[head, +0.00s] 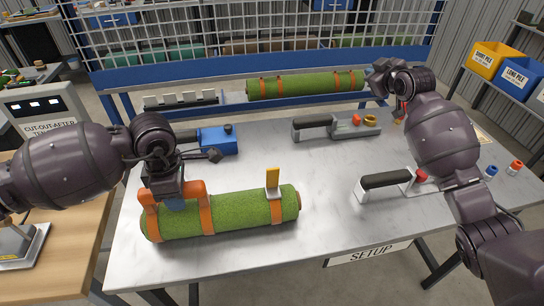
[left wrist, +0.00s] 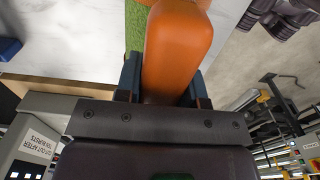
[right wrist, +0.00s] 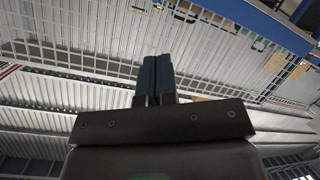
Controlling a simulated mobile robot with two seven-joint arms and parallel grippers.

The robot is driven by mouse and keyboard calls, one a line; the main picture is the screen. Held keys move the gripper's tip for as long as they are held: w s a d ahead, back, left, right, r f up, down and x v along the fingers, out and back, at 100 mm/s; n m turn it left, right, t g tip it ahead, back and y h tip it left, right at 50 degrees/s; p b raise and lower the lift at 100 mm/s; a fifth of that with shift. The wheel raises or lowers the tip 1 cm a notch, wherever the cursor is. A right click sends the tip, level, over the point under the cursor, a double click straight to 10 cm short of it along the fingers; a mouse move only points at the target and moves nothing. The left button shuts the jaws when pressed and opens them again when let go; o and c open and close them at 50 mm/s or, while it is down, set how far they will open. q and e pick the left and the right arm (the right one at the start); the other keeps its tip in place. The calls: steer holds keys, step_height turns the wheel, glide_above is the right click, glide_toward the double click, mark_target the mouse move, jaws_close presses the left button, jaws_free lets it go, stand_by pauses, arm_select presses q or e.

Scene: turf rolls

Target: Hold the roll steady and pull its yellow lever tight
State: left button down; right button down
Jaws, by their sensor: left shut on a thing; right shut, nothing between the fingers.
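A green turf roll (head: 240,211) with orange straps lies on the grey table at the front left. A yellow lever (head: 272,178) stands upright on top of it near its right end. An orange handle (head: 190,187) rises from the roll's left part. My left gripper (head: 174,203) is shut on this handle, which fills the space between the fingers in the left wrist view (left wrist: 172,55). My right gripper (head: 397,112) is raised over the table's back right, away from the lever. Its fingers are together and empty in the right wrist view (right wrist: 155,75).
Two tools with black handles (head: 312,121) (head: 386,179) stand on the table's right half. A blue box (head: 217,140) is behind the front roll.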

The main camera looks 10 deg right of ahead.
mark_target(274, 177)
steer(key=a+n+g+y, duration=0.55)
steer(key=a+g, duration=0.35)
steer(key=a, duration=1.7)
steer(key=s+a+r+n+g+h, duration=0.2)
steer(key=s+a+n+g+h, duration=0.4)
steer(key=s+g, duration=0.4)
steer(key=shift+t, duration=0.5)
steer(key=shift+s+d+f, duration=0.1)
steer(key=shift+s+f, duration=1.35)
steer(key=shift+f, duration=0.3)
steer(key=shift+s+d+f, duration=0.1)
steer(key=shift+s+f, duration=1.3)
steer(key=shift+f, duration=0.3)
steer(key=shift+s+d+f, duration=0.1)
steer(key=shift+s+f, duration=1.35)
steer(key=shift+f, duration=0.3)
steer(key=shift+a, duration=0.1)
steer(key=shift+s+t, duration=0.25)
steer(key=shift+t, duration=0.15)
